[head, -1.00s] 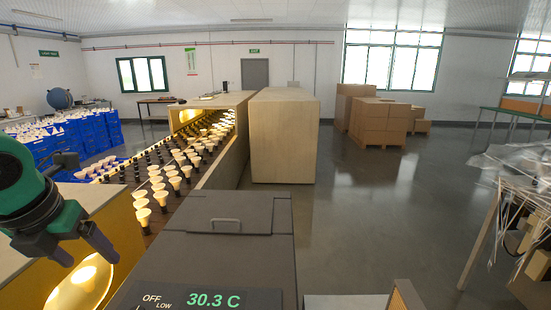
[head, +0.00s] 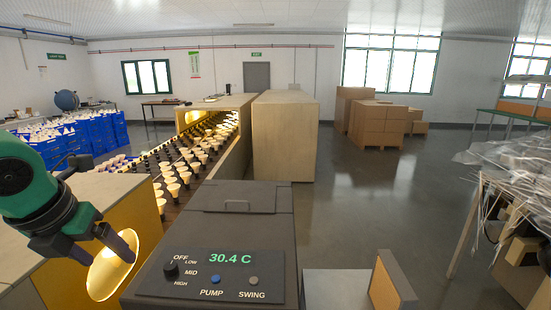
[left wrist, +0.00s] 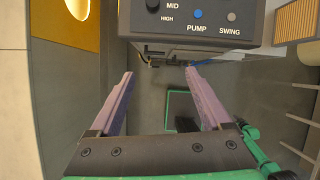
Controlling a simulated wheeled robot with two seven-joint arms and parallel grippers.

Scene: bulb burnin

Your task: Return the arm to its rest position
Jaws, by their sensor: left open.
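My left arm, green and black, comes in at the left of the head view. Its gripper (head: 112,260) is open and empty, with its two purple-grey fingers pointing down and to the right. It hangs in front of the lit round opening (head: 112,264) in a yellow panel, left of the control box. My right arm does not show in either view.
The dark control box (head: 212,270) reads 30.4 C and has a knob and two buttons. Behind it, a conveyor of bulbs (head: 175,165) runs to a lit tunnel. Blue crates (head: 90,135) stand left; cartons (head: 378,122) stand back right. A table with plastic-wrapped items (head: 510,160) is at right.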

